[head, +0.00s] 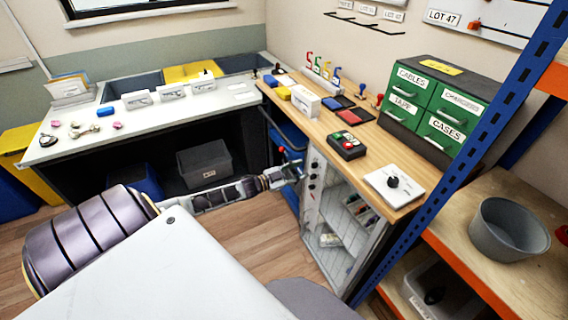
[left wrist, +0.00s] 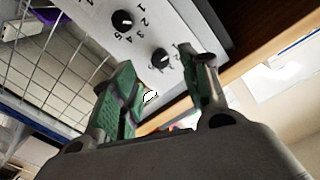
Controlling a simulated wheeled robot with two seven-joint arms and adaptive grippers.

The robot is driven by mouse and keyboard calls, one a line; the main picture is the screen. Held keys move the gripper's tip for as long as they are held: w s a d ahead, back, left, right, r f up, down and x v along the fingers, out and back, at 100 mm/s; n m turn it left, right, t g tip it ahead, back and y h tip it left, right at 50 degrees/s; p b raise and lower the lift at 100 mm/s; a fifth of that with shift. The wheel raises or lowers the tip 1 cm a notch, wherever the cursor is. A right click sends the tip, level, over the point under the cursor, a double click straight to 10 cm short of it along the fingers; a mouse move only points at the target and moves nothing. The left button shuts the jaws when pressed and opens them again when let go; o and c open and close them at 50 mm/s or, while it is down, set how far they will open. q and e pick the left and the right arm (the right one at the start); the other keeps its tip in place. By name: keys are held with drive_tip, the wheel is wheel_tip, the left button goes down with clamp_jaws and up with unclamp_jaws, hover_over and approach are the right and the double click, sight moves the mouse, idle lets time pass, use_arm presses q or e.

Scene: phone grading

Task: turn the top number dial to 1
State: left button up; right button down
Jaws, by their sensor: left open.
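A pale panel (head: 312,190) with dark dials is on the end of the cage cabinet under the wooden bench. In the left wrist view the panel (left wrist: 185,22) shows two round black dials with numbers beside them. One dial (left wrist: 122,20) is near the top edge, and another dial (left wrist: 161,58) appears between my fingertips. I cannot tell which is the top one or read their settings surely. My left gripper (head: 288,174) is close to the panel; its green-padded fingers (left wrist: 157,57) are open and hold nothing. Contact with the dial cannot be told. My right gripper is not in view.
The wooden bench (head: 330,135) overhangs the panel, with a button box (head: 347,145) and a white plate with a black knob (head: 393,184) on top. A wire cage (left wrist: 45,60) lies beside the panel. A blue shelf post (head: 490,120) stands at right.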

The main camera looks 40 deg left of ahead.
use_arm(q)
drive_tip(key=v, duration=0.6)
drive_tip(key=shift+s, duration=0.15)
idle(0.3)
drive_tip(key=shift+a, duration=0.1)
idle(0.5)
